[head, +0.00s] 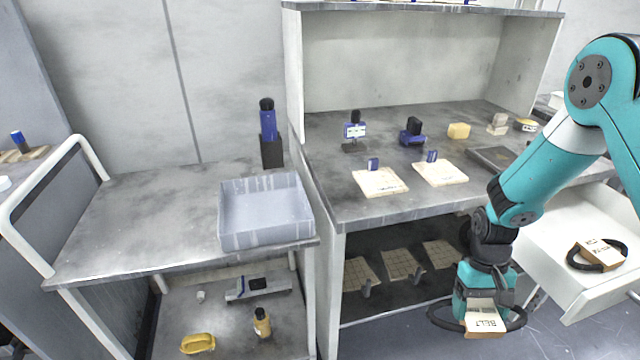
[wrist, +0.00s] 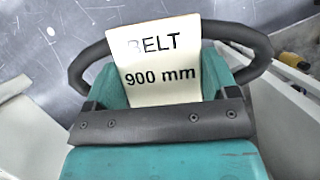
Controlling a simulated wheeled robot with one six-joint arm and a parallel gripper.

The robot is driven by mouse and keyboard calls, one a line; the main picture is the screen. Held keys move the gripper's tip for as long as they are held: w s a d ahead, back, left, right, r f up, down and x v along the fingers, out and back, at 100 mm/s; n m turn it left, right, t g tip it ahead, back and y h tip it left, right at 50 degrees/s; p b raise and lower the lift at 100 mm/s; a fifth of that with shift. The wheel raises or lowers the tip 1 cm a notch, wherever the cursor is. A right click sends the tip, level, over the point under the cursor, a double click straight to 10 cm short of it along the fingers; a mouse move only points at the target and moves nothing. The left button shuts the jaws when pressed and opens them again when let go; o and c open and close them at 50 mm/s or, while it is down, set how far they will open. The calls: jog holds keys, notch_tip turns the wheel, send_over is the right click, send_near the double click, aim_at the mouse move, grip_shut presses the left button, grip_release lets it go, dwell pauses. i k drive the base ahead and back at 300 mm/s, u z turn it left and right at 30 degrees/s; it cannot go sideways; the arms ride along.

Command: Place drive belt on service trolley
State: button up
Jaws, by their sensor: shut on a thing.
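The drive belt (head: 440,318) is a black loop with a cream label sleeve reading "BELT"; in the wrist view the belt (wrist: 88,62) shows with its label "900 mm". My gripper (head: 482,308) is shut on it at the label, low in front of the workbench and beside the open drawer. The gripper jaws (wrist: 165,95) also fill the lower wrist view. The service trolley (head: 130,215) stands at the left with a white push handle. A grey tray (head: 265,240) sits at the right of its top.
Another labelled belt (head: 597,255) lies in the open white drawer (head: 560,225) at the right. A dark blue bottle-like object (head: 269,130) stands at the trolley's back right. The trolley top left of the tray is clear. The workbench (head: 400,205) holds pads and small tools.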

aim_at(149, 218)
jog(key=u, duration=1.4)
